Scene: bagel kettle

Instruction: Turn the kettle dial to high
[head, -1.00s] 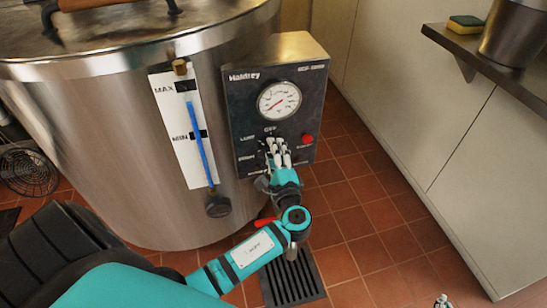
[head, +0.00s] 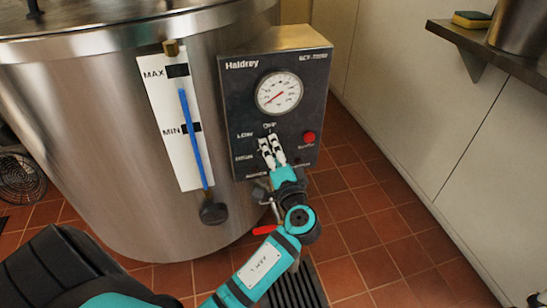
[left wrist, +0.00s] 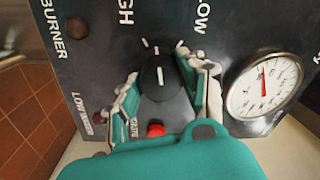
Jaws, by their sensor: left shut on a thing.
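The kettle is a large steel drum (head: 95,130) with a dark control panel (head: 230,110) on its side. The black dial (left wrist: 160,78) sits low on the panel, between my left gripper's fingers in the left wrist view. Its white line points up in that picture, between the words HIGH (left wrist: 125,14) and LOW (left wrist: 201,14). My left gripper (head: 270,148) is shut on the dial, a finger on each side. It hides most of the dial in the head view. A small white and dark tip, perhaps my right gripper (head: 537,299), shows at the lower right edge.
A round gauge (head: 279,92) and a red button (head: 309,138) are on the panel. A sight tube (head: 190,125) stands left of it. A red lever (head: 263,230) and floor grate (head: 305,285) are below. A shelf (head: 480,40) juts from the right wall.

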